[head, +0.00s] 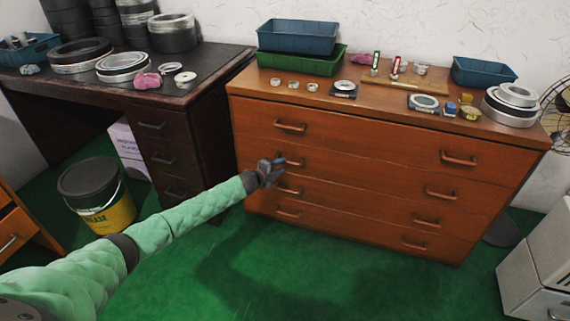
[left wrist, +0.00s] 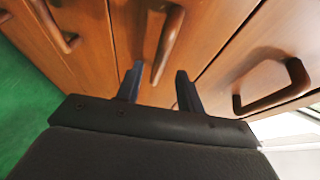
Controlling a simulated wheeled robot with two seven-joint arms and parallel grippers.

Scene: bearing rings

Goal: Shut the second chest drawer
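The wooden chest (head: 350,165) stands against the wall with several drawers, each with two bar handles. Its second drawer (head: 365,170) from the top looks flush or nearly flush with the others; I cannot tell whether a small gap remains. My left gripper (head: 276,165) is at the left handle (head: 292,161) of that drawer. In the left wrist view the two dark fingers (left wrist: 158,85) are spread apart, with a handle (left wrist: 167,45) between and just beyond them. Contact with the handle cannot be made out. My right gripper is not in view.
Trays, rings and small parts lie on the chest top (head: 380,98). A dark desk (head: 210,85) with ring stacks stands at left, a grease bucket (head: 95,195) beside it. A grey cabinet (head: 540,265) is at right. The green floor (head: 330,285) before the chest is clear.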

